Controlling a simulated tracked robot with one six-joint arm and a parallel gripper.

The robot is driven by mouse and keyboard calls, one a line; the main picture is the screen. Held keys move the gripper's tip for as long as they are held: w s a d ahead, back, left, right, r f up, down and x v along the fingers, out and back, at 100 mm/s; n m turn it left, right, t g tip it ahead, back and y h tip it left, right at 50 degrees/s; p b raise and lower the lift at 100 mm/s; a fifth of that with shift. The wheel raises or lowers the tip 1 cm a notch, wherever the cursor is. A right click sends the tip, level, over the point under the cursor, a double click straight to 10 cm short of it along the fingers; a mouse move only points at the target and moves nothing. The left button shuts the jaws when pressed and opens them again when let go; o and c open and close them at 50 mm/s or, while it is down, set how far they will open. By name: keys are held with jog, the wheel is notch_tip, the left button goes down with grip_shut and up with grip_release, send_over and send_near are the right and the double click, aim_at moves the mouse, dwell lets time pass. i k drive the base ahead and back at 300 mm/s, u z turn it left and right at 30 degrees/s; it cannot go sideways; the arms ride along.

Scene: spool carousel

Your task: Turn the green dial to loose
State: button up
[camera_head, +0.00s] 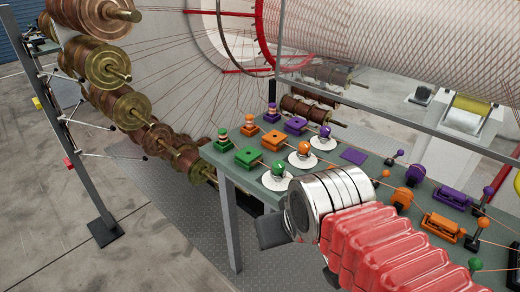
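A green knob (278,169) stands on a round white disc (274,184) near the front edge of the grey-green table; it looks like the green dial. Any marks on its disc are too small to read, and my arm is close to its lower right side. My arm, with a silver wrist and red ribbed sleeve, comes in from the lower right. A dark part of my gripper (271,231) shows below the dial, by the table's front edge, seemingly apart from the knob. The fingertips are not clear, so its opening cannot be told.
Orange (303,149) and purple (325,132) knobs on white discs stand behind the green one. Green (246,156), orange (273,140) and purple (295,125) blocks sit to their left. Threads cross the table (350,180). Copper spools (120,105) hang at left; a metal rail (400,120) runs behind.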

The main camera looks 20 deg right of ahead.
aim_at(278, 167)
jog(key=u, duration=0.2)
jog(key=i, duration=0.95)
jog(key=u, duration=0.15)
